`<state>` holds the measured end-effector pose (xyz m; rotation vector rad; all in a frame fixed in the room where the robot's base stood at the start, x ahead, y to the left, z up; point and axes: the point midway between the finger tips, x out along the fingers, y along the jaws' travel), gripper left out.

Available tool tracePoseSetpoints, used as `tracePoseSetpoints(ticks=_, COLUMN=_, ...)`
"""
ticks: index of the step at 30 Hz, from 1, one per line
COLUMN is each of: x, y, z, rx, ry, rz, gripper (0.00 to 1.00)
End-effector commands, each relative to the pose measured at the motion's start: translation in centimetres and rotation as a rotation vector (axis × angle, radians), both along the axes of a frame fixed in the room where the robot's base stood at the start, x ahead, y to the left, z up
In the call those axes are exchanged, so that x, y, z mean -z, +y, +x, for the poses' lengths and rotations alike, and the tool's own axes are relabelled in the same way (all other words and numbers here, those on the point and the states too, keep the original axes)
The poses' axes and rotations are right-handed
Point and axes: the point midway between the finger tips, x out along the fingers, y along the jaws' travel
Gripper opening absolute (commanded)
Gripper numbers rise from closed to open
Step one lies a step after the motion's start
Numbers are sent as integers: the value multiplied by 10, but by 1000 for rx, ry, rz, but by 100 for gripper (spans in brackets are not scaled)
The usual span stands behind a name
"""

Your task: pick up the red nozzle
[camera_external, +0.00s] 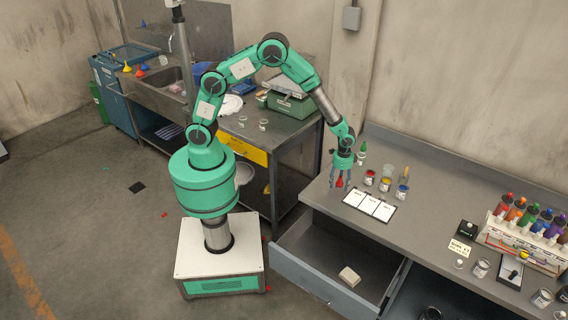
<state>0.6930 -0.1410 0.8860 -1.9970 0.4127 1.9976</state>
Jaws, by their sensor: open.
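A small red piece, which looks like the red nozzle (339,183), shows at the left end of the grey workbench. My gripper (340,186) points down over it, with its fingers open on either side of the red piece in this view. Whether the fingers touch it, and whether it rests on the bench, I cannot tell at this size. The fingers hide part of it.
A white three-panel card (370,205) lies just right of my gripper. Small paint tins (385,183) and a green-capped bottle (362,153) stand behind. A drawer (335,268) is pulled open below. A rack of coloured bottles (520,237) stands at right.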

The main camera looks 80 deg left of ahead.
Motion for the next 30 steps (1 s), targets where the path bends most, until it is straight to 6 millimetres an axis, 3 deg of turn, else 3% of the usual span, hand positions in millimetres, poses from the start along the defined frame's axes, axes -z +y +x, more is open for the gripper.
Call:
tracePoseSetpoints(ticks=14, x=0, y=0, z=0, rx=0, ry=0, rz=0, gripper=54)
tracePoseSetpoints(ticks=21, x=0, y=0, z=0, rx=0, ry=0, rz=0, gripper=8)
tracePoseSetpoints(ticks=30, x=0, y=0, z=0, rx=0, ry=0, rz=0, gripper=5)
